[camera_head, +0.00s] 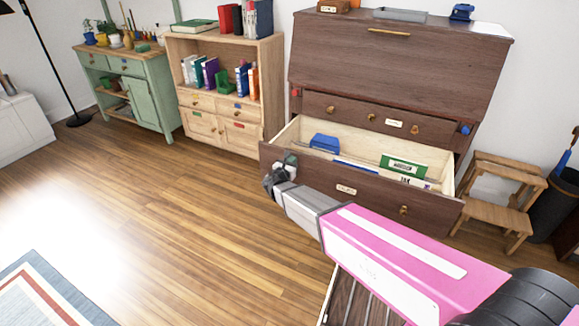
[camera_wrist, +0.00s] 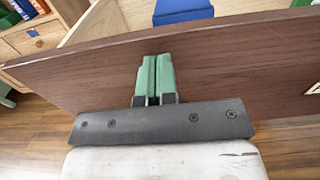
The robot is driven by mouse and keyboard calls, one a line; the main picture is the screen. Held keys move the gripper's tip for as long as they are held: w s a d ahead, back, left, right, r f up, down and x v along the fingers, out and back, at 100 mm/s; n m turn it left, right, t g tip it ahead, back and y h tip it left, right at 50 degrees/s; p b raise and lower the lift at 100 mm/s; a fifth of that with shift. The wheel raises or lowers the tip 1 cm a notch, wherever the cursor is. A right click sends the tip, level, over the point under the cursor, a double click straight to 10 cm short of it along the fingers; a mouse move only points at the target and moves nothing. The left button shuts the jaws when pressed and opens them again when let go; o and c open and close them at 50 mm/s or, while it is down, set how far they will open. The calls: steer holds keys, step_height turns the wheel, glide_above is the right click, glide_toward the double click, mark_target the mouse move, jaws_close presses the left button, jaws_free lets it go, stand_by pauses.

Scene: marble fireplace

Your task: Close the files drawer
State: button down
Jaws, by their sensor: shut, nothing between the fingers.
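The files drawer (camera_head: 340,187) is the open drawer of the dark brown desk (camera_head: 395,60), pulled well out, with a pale wooden inside. It holds a blue item (camera_head: 324,143) and a green labelled file (camera_head: 403,165). My gripper (camera_head: 286,162) is at the left part of the drawer front, with its fingers shut and empty. In the wrist view the green fingertips (camera_wrist: 156,75) lie over the drawer front (camera_wrist: 215,60), close to its top edge. I cannot tell whether they touch it. The blue item also shows behind the front in the wrist view (camera_wrist: 182,11).
A shut drawer (camera_head: 350,109) sits above the open one. A light wooden bookcase (camera_head: 222,48) stands to the left. A wooden step stool (camera_head: 500,195) and a dark bin (camera_head: 553,205) stand to the right. The wooden floor (camera_head: 150,200) at the left is clear up to a rug (camera_head: 55,290).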

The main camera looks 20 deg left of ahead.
steer(key=shift+w, duration=0.25)
steer(key=w, duration=1)
steer(key=w+d, duration=0.1)
steer(key=w, duration=0.9)
steer(key=w+d, duration=0.1)
steer(key=w, duration=0.9)
steer(key=shift+w+d, duration=0.25)
steer(key=shift+w, duration=0.85)
